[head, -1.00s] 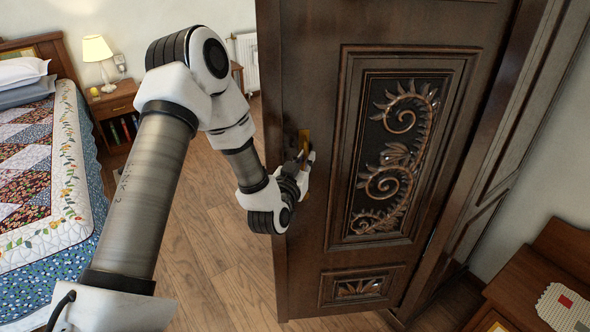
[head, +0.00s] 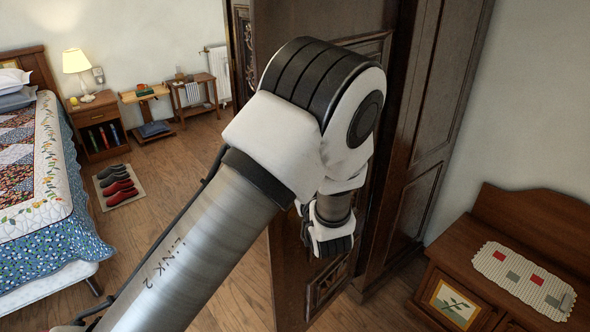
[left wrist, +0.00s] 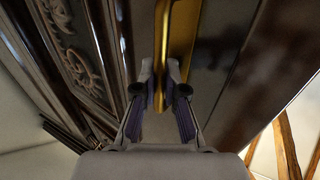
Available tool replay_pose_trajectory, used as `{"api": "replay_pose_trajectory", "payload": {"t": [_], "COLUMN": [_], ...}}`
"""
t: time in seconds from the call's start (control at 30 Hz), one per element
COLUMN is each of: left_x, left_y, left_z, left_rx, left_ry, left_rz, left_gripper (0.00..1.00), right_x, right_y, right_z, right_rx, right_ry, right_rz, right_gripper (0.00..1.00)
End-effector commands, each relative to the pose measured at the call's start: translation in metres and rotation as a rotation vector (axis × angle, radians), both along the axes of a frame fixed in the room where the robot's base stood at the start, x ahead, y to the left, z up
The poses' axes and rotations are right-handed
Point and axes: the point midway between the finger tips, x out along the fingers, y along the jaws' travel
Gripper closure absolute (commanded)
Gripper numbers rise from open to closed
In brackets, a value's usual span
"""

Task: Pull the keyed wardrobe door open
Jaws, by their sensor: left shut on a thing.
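The dark wooden wardrobe door (head: 289,268) with carved panels stands in the middle of the head view, partly hidden by my left arm. It is seen at a slant, beside the wardrobe side (head: 425,110). In the left wrist view its carved panel (left wrist: 72,45) is on the left. In the head view the fingers are hidden behind my arm. My right gripper is not in view.
A bed (head: 40,170) stands at left, with a nightstand (head: 98,120), lamp (head: 77,63) and shoes on a mat (head: 135,200). Another carved dark panel (head: 244,50) stands behind the door. A wooden chest (head: 510,215) is at right.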

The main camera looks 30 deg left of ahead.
Motion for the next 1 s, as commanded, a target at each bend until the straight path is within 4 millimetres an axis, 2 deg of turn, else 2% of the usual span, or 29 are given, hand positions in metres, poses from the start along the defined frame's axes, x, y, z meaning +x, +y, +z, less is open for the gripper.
{"api": "replay_pose_trajectory", "payload": {"t": [0.4, 0.5, 0.83, 0.93, 1.0], "left_x": [0.002, 0.001, 0.001, 0.001, 0.001], "left_y": [-0.003, -0.003, -0.003, -0.003, -0.003], "left_z": [0.004, 0.004, 0.003, 0.012, 0.024], "left_rx": [0.004, 0.003, 0.001, 0.002, 0.001], "left_ry": [-0.007, -0.006, -0.003, -0.004, -0.007], "left_rz": [0.008, 0.008, 0.008, 0.008, 0.008], "left_gripper": [1.0, 0.64, 0.64, 0.64, 0.64], "right_x": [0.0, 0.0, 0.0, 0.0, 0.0], "right_y": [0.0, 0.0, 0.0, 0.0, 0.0], "right_z": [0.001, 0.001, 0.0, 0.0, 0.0], "right_rx": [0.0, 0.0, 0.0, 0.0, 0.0], "right_ry": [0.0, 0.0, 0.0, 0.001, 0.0], "right_rz": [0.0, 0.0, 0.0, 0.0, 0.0], "right_gripper": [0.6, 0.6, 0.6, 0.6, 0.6]}}
